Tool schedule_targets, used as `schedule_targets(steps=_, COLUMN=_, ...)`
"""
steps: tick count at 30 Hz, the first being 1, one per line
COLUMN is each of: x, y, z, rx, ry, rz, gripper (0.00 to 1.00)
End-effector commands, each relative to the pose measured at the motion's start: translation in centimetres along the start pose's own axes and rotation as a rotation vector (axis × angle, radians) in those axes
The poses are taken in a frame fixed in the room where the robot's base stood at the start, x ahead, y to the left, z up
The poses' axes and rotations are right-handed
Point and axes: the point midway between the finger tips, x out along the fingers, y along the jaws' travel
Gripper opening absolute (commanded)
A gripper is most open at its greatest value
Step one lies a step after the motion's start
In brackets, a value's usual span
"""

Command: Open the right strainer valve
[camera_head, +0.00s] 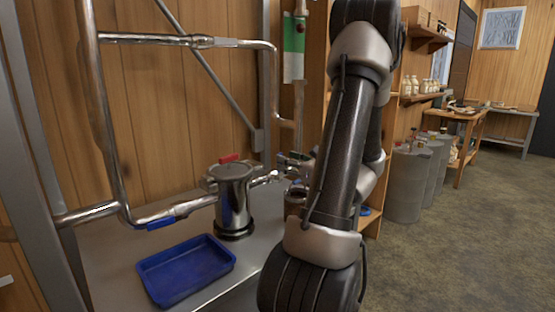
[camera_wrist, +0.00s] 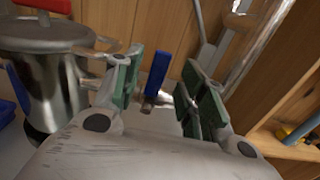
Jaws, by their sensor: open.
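In the wrist view, my gripper (camera_wrist: 158,95) is open, with a green-padded finger on each side of a short blue valve handle (camera_wrist: 157,72). The handle stands between the pads with a visible gap on both sides. This handle is on the right side of the steel strainer pot (camera_wrist: 50,75), which also shows in the head view (camera_head: 235,205). In the head view my arm covers much of the area right of the pot, and I cannot make out the right handle there. Another blue handle (camera_head: 160,223) is on the pipe left of the pot.
A red handle (camera_head: 229,159) tops the pot. A blue tray (camera_head: 187,268) lies on the metal table in front. Steel pipes (camera_head: 160,40) and a diagonal strut stand behind. A wooden shelf side (camera_wrist: 280,80) is close on the right of my gripper. Grey barrels (camera_head: 407,185) stand farther right.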

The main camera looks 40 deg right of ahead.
Motion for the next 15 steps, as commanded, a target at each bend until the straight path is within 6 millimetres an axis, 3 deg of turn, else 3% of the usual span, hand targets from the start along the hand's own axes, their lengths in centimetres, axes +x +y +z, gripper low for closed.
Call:
schedule_targets(steps=6, x=3.4, y=0.1, z=-0.1, rx=0.0, ry=0.001, rz=0.003, gripper=0.41)
schedule_targets(steps=15, x=4.6, y=0.0, z=0.0, rx=0.0, ry=0.0, rz=0.0, gripper=0.41)
